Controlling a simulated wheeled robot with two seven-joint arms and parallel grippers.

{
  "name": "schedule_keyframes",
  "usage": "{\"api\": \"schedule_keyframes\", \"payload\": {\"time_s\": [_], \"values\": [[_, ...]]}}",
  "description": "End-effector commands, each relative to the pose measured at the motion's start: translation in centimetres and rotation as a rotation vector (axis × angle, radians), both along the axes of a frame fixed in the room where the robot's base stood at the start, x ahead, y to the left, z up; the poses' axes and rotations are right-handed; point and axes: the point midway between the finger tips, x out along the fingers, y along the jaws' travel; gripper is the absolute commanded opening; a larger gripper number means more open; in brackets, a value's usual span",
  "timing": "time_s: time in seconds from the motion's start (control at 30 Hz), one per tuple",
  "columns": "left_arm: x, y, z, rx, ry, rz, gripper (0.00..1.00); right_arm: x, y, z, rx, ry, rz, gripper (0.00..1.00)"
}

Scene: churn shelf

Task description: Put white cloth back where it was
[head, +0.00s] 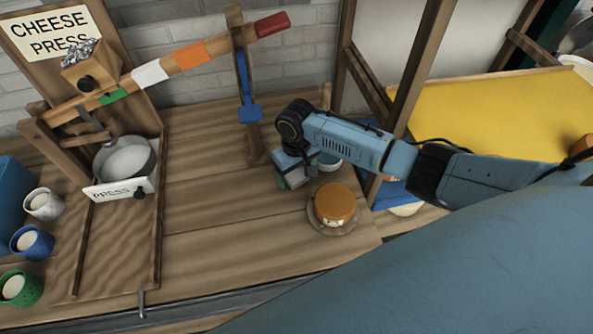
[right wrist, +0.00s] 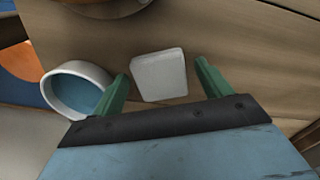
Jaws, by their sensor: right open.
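The white cloth (right wrist: 158,76) shows in the right wrist view as a small folded pale square lying flat on the wooden boards. My right gripper (right wrist: 161,70) is open, with one green finger on either side of the cloth in that view. I cannot tell its exact height above the cloth, and nothing is held. In the head view my right gripper (head: 294,180) points down at the wooden counter, left of the round orange-topped item; the cloth is hidden there behind it. My left gripper is not in view.
A white-rimmed bowl with blue inside (right wrist: 78,92) stands close beside the gripper. A round orange-topped item (head: 335,203) sits on a plate nearby. The cheese press (head: 125,160) and several cups stand left. The counter's middle (head: 210,220) is clear; a wooden post rises behind.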

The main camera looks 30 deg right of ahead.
Motion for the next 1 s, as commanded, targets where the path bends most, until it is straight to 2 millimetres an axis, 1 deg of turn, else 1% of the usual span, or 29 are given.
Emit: {"api": "schedule_keyframes", "payload": {"time_s": [0.13,0.23,0.37,0.5,0.6,0.7,0.83,1.0], "values": [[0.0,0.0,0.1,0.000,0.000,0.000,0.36,0.1,-0.1,0.5,-0.001,-0.002,0.000,0.77],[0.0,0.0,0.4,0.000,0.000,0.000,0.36,0.1,0.0,1.7,0.000,-0.003,0.001,0.77],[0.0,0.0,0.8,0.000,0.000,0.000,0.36,0.1,0.0,4.4,0.002,-0.005,0.001,0.77],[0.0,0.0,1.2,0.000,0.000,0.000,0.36,0.1,0.0,7.5,0.002,-0.004,0.001,0.77],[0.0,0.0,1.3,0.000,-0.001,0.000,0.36,0.1,0.1,9.5,0.001,-0.004,0.001,0.77],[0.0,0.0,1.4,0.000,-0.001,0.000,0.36,0.1,0.1,10.9,0.001,-0.002,0.000,0.77],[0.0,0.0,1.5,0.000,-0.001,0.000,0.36,0.1,0.0,12.0,0.000,0.000,0.000,0.77],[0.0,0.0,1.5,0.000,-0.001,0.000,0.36,0.0,0.0,12.4,0.000,0.000,0.000,0.77]]}}
